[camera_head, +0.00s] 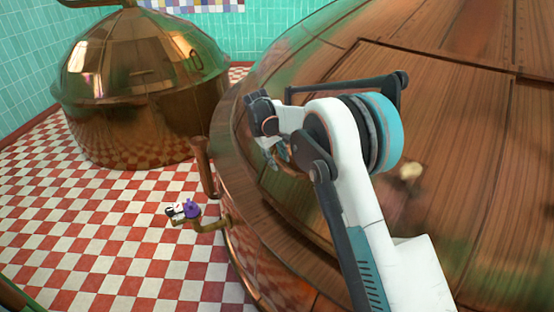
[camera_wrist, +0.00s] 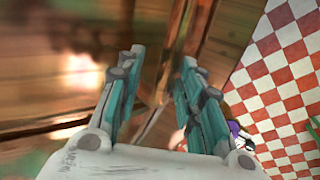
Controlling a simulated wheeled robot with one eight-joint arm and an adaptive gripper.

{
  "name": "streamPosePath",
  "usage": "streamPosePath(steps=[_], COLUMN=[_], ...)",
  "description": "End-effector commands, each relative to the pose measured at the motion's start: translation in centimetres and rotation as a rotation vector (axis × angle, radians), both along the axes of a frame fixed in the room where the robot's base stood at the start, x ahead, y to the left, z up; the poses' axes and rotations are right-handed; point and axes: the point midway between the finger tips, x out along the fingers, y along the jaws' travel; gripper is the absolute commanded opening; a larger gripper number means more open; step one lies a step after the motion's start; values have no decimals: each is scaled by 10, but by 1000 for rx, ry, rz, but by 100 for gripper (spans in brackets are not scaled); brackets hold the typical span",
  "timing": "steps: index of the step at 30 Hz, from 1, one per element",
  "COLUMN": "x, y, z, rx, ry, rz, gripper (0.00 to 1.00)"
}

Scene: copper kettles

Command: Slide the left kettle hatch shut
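A large copper kettle (camera_head: 285,75) with a wide, shiny domed top fills the right of the head view. A broad panel (camera_head: 450,110) with straight raised edges lies on its top, partly hidden behind my arm; I cannot tell whether it is the hatch or how far it is open. My gripper (camera_head: 272,150) is over the left side of this kettle, partly hidden by my wrist. In the wrist view my gripper (camera_wrist: 163,57) has its two teal fingers apart. A narrow copper-brown ridge (camera_wrist: 173,50) shows between and beyond them; contact is not clear.
A smaller copper kettle (camera_head: 140,85) stands at the back left. A copper pipe with a purple valve piece (camera_head: 192,208) sticks out from the large kettle's side. The red and white checked floor (camera_head: 80,230) is clear. Teal tiled walls (camera_head: 265,30) stand behind.

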Motion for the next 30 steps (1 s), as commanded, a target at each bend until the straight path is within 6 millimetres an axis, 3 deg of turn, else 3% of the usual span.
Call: streamPosePath(steps=[9, 13, 24, 30], x=[-2, -5, -17, -22], y=[3, 5, 21, 27], z=[0, 9, 77, 104], rx=[1, 2, 1, 1], ry=[5, 6, 5, 4], rz=[3, 4, 3, 2], gripper=[38, 38, 38, 38])
